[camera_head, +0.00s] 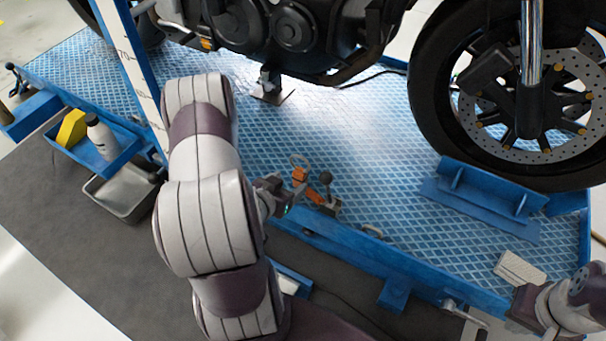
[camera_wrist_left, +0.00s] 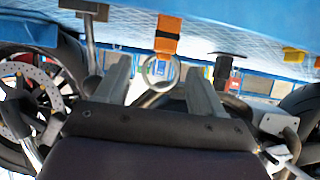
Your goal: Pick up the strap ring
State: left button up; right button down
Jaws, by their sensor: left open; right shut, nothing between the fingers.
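The strap ring (camera_head: 299,159) is a pale metal loop at the end of an orange strap (camera_head: 299,175), near the front edge of the blue lift platform. My left gripper (camera_head: 296,194) is just in front of the strap. It is open. In the left wrist view the ring (camera_wrist_left: 158,71) shows in the gap between the two fingers, under the orange strap (camera_wrist_left: 168,36). I see no finger touching it, and the depth between them is hard to judge. My right gripper (camera_head: 522,302) is at the lower right, shut and empty, far from the ring.
A lever with a dark knob (camera_head: 327,178) stands just right of the strap. A motorcycle wheel (camera_head: 520,100) and blue wheel chock (camera_head: 485,190) are at the right. A bottle (camera_head: 101,137) stands in a blue bin at left, above a grey tray (camera_head: 123,196). The platform's middle is clear.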

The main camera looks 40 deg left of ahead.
aim_at(297, 176)
pick_arm(q)
jog(key=b+x, duration=0.1)
jog(key=x, duration=0.2)
jog(key=b+x, duration=0.2)
jog(key=x, duration=0.1)
jog(key=f+b+x, duration=0.1)
jog(key=b+x, duration=0.1)
jog(key=x, duration=0.1)
jog(key=shift+s+a, duration=0.35)
jog(key=shift+w, duration=0.25)
jog(key=c, duration=1.1)
